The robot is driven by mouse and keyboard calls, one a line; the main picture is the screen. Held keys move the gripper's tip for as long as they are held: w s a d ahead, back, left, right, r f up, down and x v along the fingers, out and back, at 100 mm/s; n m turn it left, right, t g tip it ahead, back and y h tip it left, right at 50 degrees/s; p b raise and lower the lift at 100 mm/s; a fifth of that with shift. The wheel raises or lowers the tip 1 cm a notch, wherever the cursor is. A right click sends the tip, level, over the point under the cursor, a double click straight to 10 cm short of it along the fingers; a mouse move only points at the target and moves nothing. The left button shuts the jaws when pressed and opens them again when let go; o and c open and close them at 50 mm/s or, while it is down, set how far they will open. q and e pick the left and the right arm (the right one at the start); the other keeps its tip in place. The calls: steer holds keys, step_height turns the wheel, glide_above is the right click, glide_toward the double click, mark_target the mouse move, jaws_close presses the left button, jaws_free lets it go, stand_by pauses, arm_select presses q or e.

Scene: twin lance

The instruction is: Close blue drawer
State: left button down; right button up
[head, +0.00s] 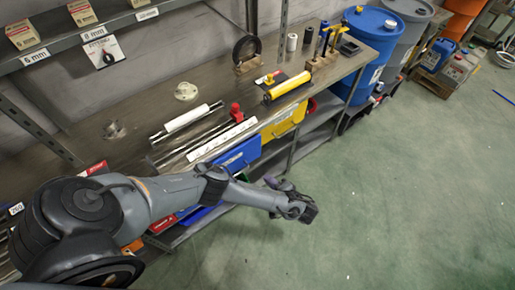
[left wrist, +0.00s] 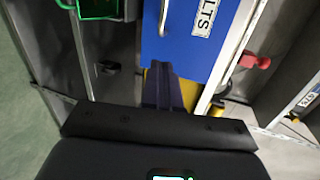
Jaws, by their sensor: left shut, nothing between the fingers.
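The blue drawer (head: 238,156) is under the front edge of the workbench, left of the yellow drawer (head: 283,122). In the left wrist view its blue front (left wrist: 185,45) bears a white label ending in "LTS" and a metal handle. I cannot tell how far it stands out, as my left arm hides part of it. My left gripper (head: 302,208) is shut and empty, over the floor in front of the bench. In the left wrist view its fingers (left wrist: 162,75) point at the edge of the blue front; contact cannot be told. My right gripper is not in view.
The workbench (head: 150,95) carries a white roller, a yellow cylinder and a red item near its front edge. A blue barrel (head: 368,45) stands at the bench's far end. The green floor (head: 400,200) to the right is clear.

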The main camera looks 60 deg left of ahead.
arm_select(q)
steer(key=w+d+r, duration=0.1)
steer(key=w+r, duration=0.1)
steer(key=b, duration=0.8)
glide_toward(252, 153)
step_height(252, 153, down, 2)
steer(key=a, duration=0.3)
steer(key=a+b, duration=0.1)
steer(key=a, duration=0.1)
steer(key=shift+s+r+t, duration=0.1)
steer(key=shift+s+t, duration=0.15)
steer(key=shift+t, duration=0.05)
steer(key=shift+a, duration=0.55)
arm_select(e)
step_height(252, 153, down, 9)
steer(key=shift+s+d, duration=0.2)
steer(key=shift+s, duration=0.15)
